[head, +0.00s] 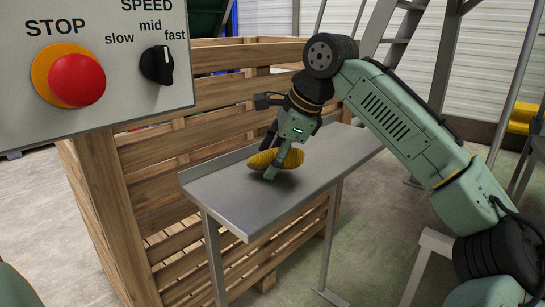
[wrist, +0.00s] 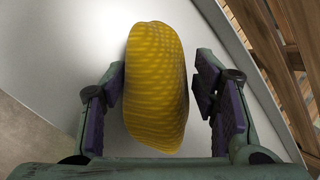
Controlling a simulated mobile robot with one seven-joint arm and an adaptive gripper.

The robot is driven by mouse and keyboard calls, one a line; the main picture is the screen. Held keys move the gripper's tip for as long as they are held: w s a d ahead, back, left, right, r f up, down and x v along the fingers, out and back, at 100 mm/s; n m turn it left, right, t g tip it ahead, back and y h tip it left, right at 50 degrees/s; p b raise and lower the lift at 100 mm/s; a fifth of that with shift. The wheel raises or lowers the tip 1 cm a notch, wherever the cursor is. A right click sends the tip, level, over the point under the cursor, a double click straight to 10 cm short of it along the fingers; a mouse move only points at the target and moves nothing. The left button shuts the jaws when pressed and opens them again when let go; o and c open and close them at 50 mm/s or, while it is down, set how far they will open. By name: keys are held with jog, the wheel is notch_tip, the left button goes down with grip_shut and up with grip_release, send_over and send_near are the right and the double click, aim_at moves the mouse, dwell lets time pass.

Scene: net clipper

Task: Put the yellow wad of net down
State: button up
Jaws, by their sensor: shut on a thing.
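The yellow wad of net (head: 259,160) is a rounded, ribbed lump. It is low over the grey metal table (head: 235,205), and I cannot tell whether its underside touches the top. My gripper (head: 271,168) points down and is shut on the wad, with one finger in front of it in the head view. In the wrist view the wad (wrist: 155,90) stands lengthwise between the two purple-padded fingers of my gripper (wrist: 160,78). The left pad is against its side; a narrow gap shows by the right pad. The wad's underside is hidden.
A slatted wooden crate (head: 190,150) stands right behind the table, beyond its raised back edge. A control panel (head: 95,60) with a red stop button (head: 77,80) and a speed knob (head: 157,64) is at the upper left. The table's front left part is bare.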

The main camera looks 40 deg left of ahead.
jog(key=shift+f, duration=0.1)
jog(key=o, duration=0.9)
jog(key=p+v, duration=0.2)
jog(key=v, duration=1)
